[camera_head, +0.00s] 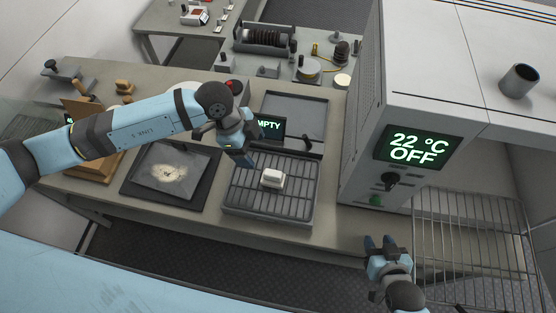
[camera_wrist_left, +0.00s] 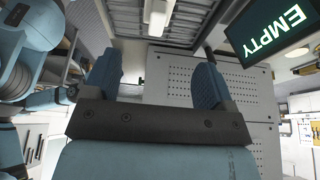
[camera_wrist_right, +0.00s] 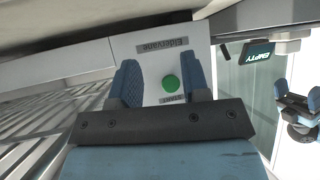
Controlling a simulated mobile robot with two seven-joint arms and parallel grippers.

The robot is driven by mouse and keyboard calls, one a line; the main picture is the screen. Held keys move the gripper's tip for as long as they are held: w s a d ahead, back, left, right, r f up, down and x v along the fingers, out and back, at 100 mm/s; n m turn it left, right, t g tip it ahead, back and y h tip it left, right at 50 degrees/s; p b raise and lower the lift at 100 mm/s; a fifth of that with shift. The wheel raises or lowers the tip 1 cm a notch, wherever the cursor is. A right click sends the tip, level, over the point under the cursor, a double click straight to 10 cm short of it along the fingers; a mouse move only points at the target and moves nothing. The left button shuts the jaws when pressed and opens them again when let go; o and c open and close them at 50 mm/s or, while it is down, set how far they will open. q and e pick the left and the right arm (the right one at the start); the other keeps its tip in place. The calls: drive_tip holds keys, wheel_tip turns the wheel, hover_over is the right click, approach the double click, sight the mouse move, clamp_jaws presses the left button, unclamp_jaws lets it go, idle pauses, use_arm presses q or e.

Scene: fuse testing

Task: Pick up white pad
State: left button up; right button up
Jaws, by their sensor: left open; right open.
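In the head view a small white block (camera_head: 273,178), the likely white pad, rests on the slatted grey tray (camera_head: 240,203) on the workbench. My left gripper (camera_head: 243,160) is open and empty, above the tray's upper left part, apart from the pad. In the left wrist view its two blue fingers (camera_wrist_left: 155,85) are spread, and the white pad (camera_wrist_left: 158,14) shows at the top edge beyond them. My right gripper (camera_head: 379,243) is open and empty, low in front of the oven. In the right wrist view its fingers (camera_wrist_right: 160,82) are spread before the oven's green button (camera_wrist_right: 171,83).
A screen reading EMPTY (camera_head: 269,127) stands behind the slatted tray. A large oven (camera_head: 420,110) showing 22 °C OFF stands to the right, with a wire rack (camera_head: 470,235) at its side. A dark board with a stained plate (camera_head: 172,172) lies left of the tray.

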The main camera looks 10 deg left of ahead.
sight(270, 172)
use_arm(q)
drive_tip(key=x, duration=0.7)
drive_tip(key=shift+s+d+f, duration=0.1)
drive_tip(key=shift+s+d, duration=0.05)
drive_tip(key=shift+s, duration=0.05)
use_arm(e)
drive_tip(key=shift+s+a+f, duration=0.15)
drive_tip(key=shift+s, duration=0.35)
use_arm(q)
drive_tip(key=shift+d+f, duration=0.3)
drive_tip(key=shift+f, duration=0.35)
use_arm(e)
drive_tip(key=shift+w+r, duration=0.3)
use_arm(q)
drive_tip(key=b+x, duration=0.3)
drive_tip(key=x, duration=0.2)
drive_tip(key=shift+b, duration=0.35)
use_arm(e)
wheel_tip(270, 172, down, 3)
drive_tip(key=shift+f+n, duration=0.15)
drive_tip(key=shift+n, duration=0.15)
use_arm(q)
drive_tip(key=shift+r, duration=0.15)
drive_tip(key=shift+c, duration=0.6)
use_arm(e)
drive_tip(key=shift+a+r, duration=0.1)
drive_tip(key=shift+r, duration=0.15)
use_arm(q)
drive_tip(key=c, duration=0.9)
